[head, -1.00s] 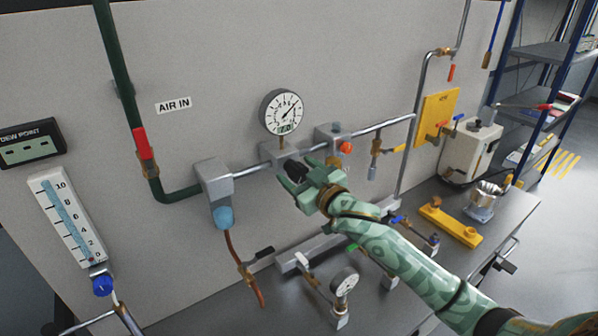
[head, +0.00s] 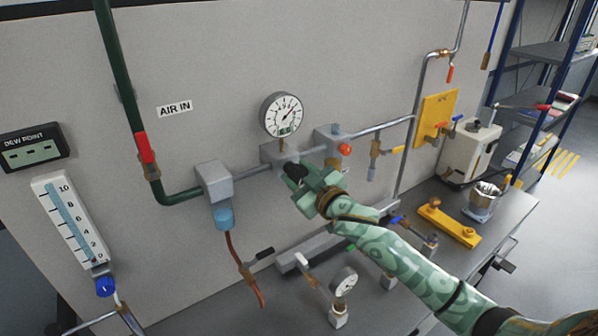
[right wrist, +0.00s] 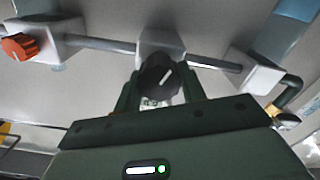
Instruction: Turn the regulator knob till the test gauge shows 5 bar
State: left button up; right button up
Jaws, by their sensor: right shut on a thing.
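The black regulator knob (head: 296,171) is on the front of a grey block on the wall pipe. My right gripper (head: 299,178) is shut on the knob, one finger on each side. A round white gauge (head: 282,115) stands above the block; its needle points up and right, its figures too small to read. A smaller gauge (head: 344,281) is on the bench below. I cannot tell by label which is the test gauge. My left gripper is not in view.
A grey block with a blue bowl (head: 222,218) is left of the knob. A block with an orange-red knob (head: 345,149) is close on the right. A yellow panel (head: 437,120) and several bench valves are farther right. My right arm crosses over the bench.

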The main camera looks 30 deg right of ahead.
jog(key=n+p, duration=0.2)
jog(key=n, duration=0.2)
jog(key=n+p, duration=0.1)
jog(key=n, duration=0.2)
jog(key=shift+a+n, duration=0.1)
jog(key=shift+n, duration=0.2)
jog(key=shift+f+n+p, duration=0.15)
jog(key=shift+n+p, duration=0.3)
jog(key=shift+n, duration=0.65)
jog(key=o, duration=1)
jog(key=shift+c, duration=0.2)
jog(key=s+d+b, duration=0.2)
jog(key=s, duration=1.4)
jog(key=shift+d, duration=0.15)
